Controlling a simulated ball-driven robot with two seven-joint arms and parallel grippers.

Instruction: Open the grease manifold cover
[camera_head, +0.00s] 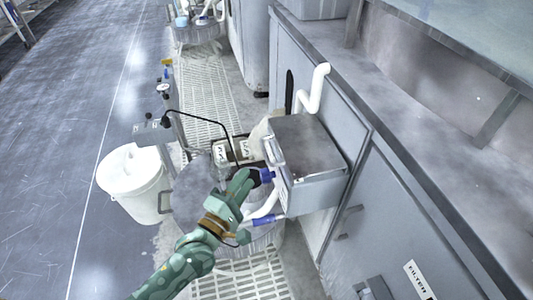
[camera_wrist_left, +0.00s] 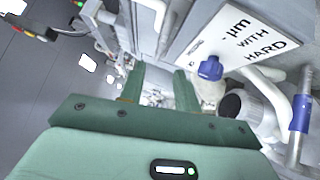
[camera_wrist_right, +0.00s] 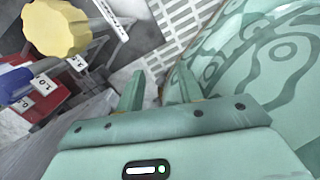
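No part is labelled as the grease manifold in these views, so I cannot tell for sure which one it is. A grey metal box (camera_head: 318,192) with a flat top and a pale handle on its left side juts from the cabinet wall in the head view. My left gripper (camera_head: 245,182) is just left of this box, near a blue-ended fitting (camera_head: 266,175). In the left wrist view its fingers (camera_wrist_left: 158,88) are apart with nothing held between them. My right gripper (camera_wrist_right: 157,92) shows only in the right wrist view, its fingers apart and empty.
A white bucket (camera_head: 130,197) stands at the left, and a white pipe (camera_head: 314,92) rises behind the box. In the left wrist view a lettered plate (camera_wrist_left: 232,38) and blue cap (camera_wrist_left: 210,68) are close. A yellow knob (camera_wrist_right: 57,27) is near my right gripper. The left floor is clear.

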